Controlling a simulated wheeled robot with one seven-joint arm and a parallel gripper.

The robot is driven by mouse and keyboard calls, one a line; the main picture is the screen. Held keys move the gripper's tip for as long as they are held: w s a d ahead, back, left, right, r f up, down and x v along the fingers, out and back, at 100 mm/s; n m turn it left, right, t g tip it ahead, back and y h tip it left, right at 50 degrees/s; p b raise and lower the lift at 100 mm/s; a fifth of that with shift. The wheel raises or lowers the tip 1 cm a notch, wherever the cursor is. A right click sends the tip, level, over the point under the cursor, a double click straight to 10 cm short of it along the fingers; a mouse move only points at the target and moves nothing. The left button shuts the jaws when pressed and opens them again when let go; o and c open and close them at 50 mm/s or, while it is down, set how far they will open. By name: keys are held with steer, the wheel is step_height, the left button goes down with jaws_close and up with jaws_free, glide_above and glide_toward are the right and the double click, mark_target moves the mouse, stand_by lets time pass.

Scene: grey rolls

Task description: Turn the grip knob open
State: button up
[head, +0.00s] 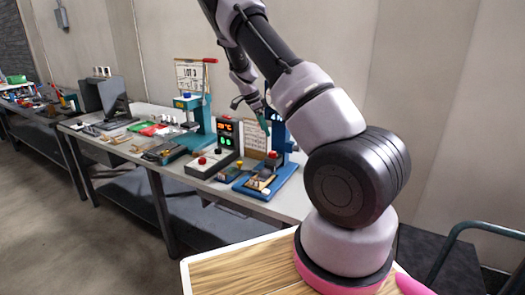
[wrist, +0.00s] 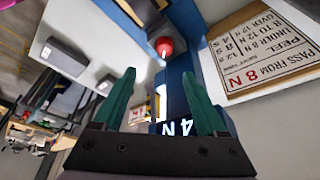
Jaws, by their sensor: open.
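A round red knob (wrist: 164,46) shows at the top middle of the wrist view, on a blue test stand (wrist: 180,60). I cannot tell for certain that it is the grip knob. In the head view, a red knob (head: 272,154) sits low on the blue stand (head: 280,130) at the bench's right end. My gripper (wrist: 157,78) is open and empty, its two green fingers apart with the knob beyond the gap between their tips. In the head view, my gripper (head: 262,116) is by the stand, partly hidden by my arm.
Another teal stand (head: 197,115) is farther left on the bench (head: 235,195).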

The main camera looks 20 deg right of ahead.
mark_target(272, 152)
steer(key=shift+h, duration=0.3)
steer(key=x, duration=0.8)
steer(key=w+a+x, duration=0.1)
steer(key=x, duration=0.3)
steer(key=shift+f, duration=0.2)
jaws_close()
